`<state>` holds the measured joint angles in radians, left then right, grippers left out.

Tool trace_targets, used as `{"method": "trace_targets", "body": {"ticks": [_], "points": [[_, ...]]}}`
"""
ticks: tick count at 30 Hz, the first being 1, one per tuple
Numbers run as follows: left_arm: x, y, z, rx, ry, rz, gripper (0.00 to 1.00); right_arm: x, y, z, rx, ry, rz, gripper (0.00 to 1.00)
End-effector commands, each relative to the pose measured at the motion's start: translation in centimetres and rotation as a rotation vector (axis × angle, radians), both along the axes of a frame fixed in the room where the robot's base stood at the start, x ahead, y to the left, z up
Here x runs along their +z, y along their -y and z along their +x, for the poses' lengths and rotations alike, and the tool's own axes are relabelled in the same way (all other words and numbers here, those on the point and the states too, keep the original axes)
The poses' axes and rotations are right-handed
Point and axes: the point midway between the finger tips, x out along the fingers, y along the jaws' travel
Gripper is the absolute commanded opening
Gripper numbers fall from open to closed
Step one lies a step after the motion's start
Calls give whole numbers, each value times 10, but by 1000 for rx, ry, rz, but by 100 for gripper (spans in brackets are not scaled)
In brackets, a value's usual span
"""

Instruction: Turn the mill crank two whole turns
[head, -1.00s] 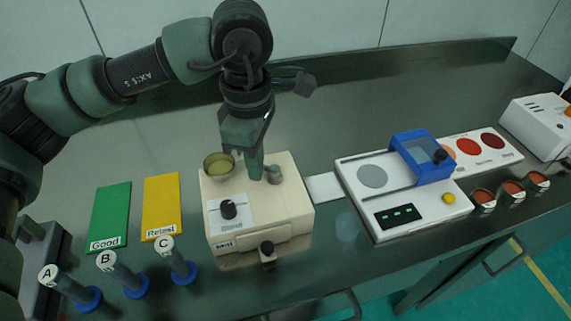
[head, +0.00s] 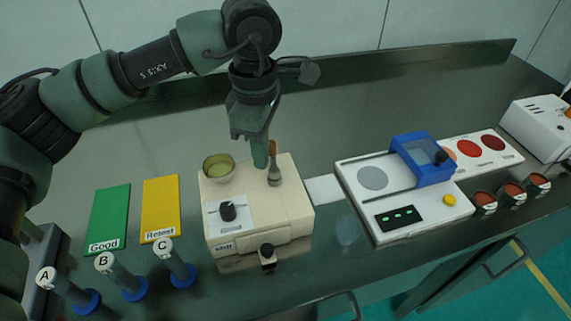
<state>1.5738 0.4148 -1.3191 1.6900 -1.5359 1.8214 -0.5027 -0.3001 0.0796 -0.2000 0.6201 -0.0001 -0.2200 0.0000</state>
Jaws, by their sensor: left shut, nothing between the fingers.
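The mill (head: 290,212) is a cream box on the dark table, with a bowl-shaped hopper (head: 218,168) on top, a black dial (head: 228,211) and a black front knob (head: 267,250). A grey fitting with an upright brown handle, which looks like the crank (head: 273,176), stands on its top at the back right. My left gripper (head: 260,163) points down just left of the brown handle, shut with nothing held. Its fingertips are close to the handle; I cannot tell whether they touch it. My right gripper is not in view.
Green (head: 109,218) and yellow (head: 161,208) mats lie left of the mill, with tubes A, B and C (head: 175,264) in front. A sieve machine (head: 400,190) with a blue frame stands to the right, near small red-filled cups (head: 512,194). The table behind the mill is clear.

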Motion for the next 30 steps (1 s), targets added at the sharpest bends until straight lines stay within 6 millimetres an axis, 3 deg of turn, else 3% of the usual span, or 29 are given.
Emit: {"method": "trace_targets", "body": {"ticks": [17,30], "points": [[0,3,8,1,1,0,0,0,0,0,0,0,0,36],[0,29,10,0,1,0,0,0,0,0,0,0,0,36]]}}
